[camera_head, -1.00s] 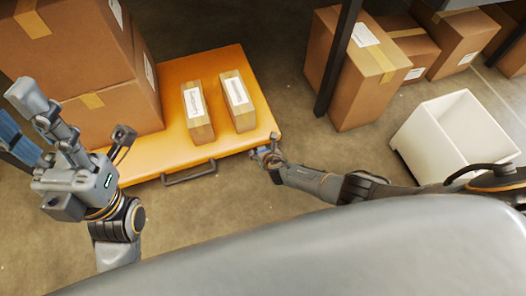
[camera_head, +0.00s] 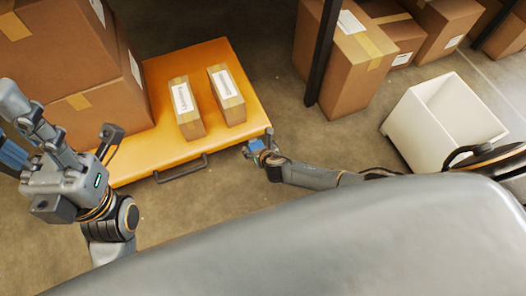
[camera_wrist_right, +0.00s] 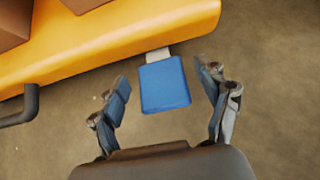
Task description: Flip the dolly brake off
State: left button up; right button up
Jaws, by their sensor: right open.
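The dolly is an orange platform (camera_head: 160,150) at the left of the head view, with a dark handle (camera_head: 180,168) on its near edge. A flat blue pedal (camera_wrist_right: 164,85), apparently the brake, sticks out from the dolly's edge on a pale tab in the right wrist view. My right gripper (camera_wrist_right: 166,90) is open, with one finger on each side of the pedal and gaps between. In the head view my right gripper (camera_head: 256,148) is at the dolly's near right corner. My left gripper (camera_head: 22,128) is at the far left, away from the pedal; its jaw opening is unclear.
Large cartons (camera_head: 75,60) and two small boxes (camera_head: 187,108) (camera_head: 227,94) ride on the dolly. A dark post (camera_head: 322,60) and more cartons (camera_head: 345,70) stand behind. A white bin (camera_head: 420,125) stands at right. Floor beside the dolly's right edge is clear.

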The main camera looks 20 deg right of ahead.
jog(key=v, duration=0.7)
jog(key=shift+r, duration=0.15)
jog(key=shift+s, duration=0.15)
